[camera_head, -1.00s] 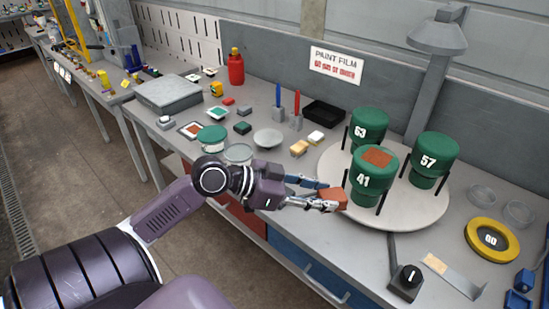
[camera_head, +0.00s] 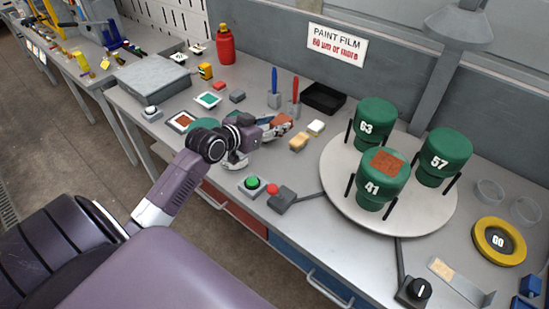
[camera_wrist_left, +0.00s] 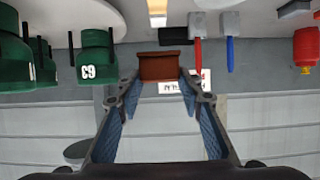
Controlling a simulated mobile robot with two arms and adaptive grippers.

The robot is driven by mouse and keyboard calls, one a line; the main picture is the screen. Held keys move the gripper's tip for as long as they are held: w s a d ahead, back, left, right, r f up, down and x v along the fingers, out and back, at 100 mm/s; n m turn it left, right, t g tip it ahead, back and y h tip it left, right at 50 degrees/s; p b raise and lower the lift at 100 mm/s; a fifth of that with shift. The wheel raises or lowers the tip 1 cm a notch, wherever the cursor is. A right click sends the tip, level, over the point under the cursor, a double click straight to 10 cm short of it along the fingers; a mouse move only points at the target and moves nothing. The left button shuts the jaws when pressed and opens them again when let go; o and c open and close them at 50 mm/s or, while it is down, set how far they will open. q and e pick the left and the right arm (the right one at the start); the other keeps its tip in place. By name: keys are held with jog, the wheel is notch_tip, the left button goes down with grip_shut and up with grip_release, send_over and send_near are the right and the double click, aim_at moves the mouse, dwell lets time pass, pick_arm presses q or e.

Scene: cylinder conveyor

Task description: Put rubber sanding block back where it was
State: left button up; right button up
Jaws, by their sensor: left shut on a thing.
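The rubber sanding block (camera_wrist_left: 158,67) is a reddish-brown block. In the left wrist view it sits between the fingertips of my left gripper (camera_wrist_left: 156,84), which is shut on it. In the head view my left gripper (camera_head: 268,128) is over the middle of the bench, left of the beige-and-wood blocks. The sanding block (camera_head: 280,122) is partly hidden there by the fingers. I cannot tell its exact height above the bench. My right gripper is not in view.
A round turntable (camera_head: 330,185) bears green cylinders marked 63, 57 and 41 (camera_head: 371,188).

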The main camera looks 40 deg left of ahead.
pick_arm(q)
send_over(275, 169)
notch_tip(275, 169, down, 12)
jog(key=shift+w+a+r, duration=0.1)
notch_tip(275, 169, down, 4)
jog(key=shift+r+b, duration=0.1)
jog(key=shift+b, duration=0.35)
jog(key=shift+f, duration=0.3)
jog(key=shift+f, duration=0.1)
jog(key=o, duration=1.1)
jog(key=shift+o, duration=0.2)
